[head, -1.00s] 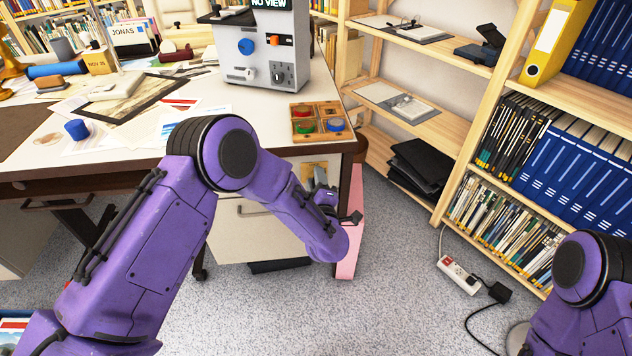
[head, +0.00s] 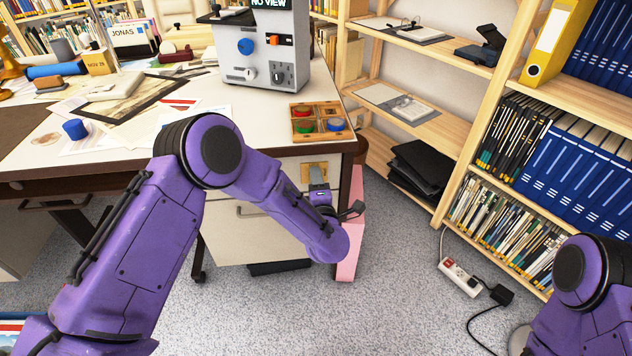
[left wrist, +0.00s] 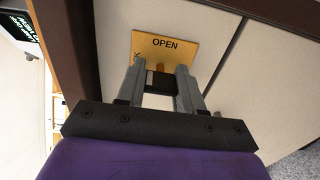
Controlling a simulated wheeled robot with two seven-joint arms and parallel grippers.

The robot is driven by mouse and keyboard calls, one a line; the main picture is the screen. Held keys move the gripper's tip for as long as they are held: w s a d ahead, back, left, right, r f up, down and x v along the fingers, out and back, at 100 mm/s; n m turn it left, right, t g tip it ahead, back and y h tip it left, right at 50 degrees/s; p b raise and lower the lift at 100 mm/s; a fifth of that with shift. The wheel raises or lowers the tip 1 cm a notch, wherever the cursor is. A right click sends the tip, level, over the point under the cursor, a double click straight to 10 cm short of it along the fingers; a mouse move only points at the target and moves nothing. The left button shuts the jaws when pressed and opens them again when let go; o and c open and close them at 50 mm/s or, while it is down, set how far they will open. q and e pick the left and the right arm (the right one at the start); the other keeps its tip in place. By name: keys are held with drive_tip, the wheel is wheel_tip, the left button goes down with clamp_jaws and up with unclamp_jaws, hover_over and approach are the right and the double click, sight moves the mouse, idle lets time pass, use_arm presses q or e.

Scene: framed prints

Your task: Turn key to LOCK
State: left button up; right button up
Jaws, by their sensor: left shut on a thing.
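A brass lock plate (left wrist: 178,50) marked OPEN is on the pale front of the desk's drawer unit. In the head view the plate (head: 307,172) shows just under the desktop's edge. My left gripper (left wrist: 160,82) is in front of it, its two grey fingers shut on the dark key (left wrist: 160,80). A brass-coloured piece shows between key and plate. In the head view my left gripper (head: 320,188) is partly hidden by my forearm. My right gripper is out of view.
The desktop (head: 215,92) overhangs above the plate, with a wooden tray of coloured pieces (head: 319,106) near its corner. A pink panel (head: 352,225) stands beside the drawer unit. Shelves (head: 420,122) are to the right. A power strip (head: 460,278) lies on the floor.

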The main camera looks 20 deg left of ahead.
use_arm(q)
drive_tip(key=o, duration=1)
drive_tip(key=shift+o, duration=0.2)
drive_tip(key=shift+d, duration=0.1)
drive_tip(key=p+v, duration=0.1)
drive_tip(key=v, duration=0.9)
drive_tip(key=shift+s, duration=0.25)
drive_tip(key=shift+d, duration=0.1)
